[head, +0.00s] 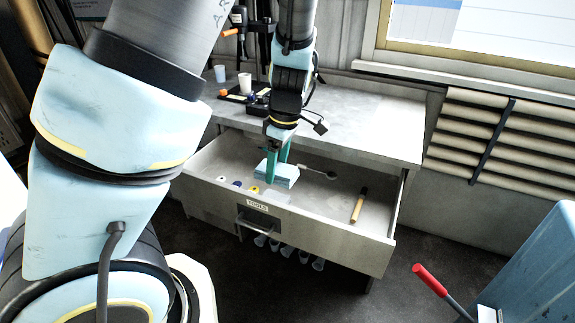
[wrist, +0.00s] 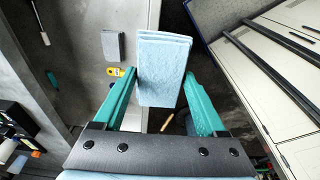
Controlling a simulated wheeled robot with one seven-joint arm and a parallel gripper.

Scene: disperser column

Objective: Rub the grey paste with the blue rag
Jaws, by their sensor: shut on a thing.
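The blue rag (head: 281,174) is a light blue folded cloth of several layers. It shows in the head view at the open drawer and large in the wrist view (wrist: 163,70). My gripper (head: 278,166) has teal fingers and is shut on the rag, one finger at each side in the wrist view (wrist: 160,76). The rag hangs over the drawer interior; whether it touches the drawer floor I cannot tell. I cannot make out the grey paste in either view.
The open drawer (head: 325,218), labelled TOOLS, holds a wooden-handled tool (head: 359,205), a ladle-like tool (head: 318,173) and a yellow roll (head: 254,190). A red-handled lever (head: 430,279) stands at lower right.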

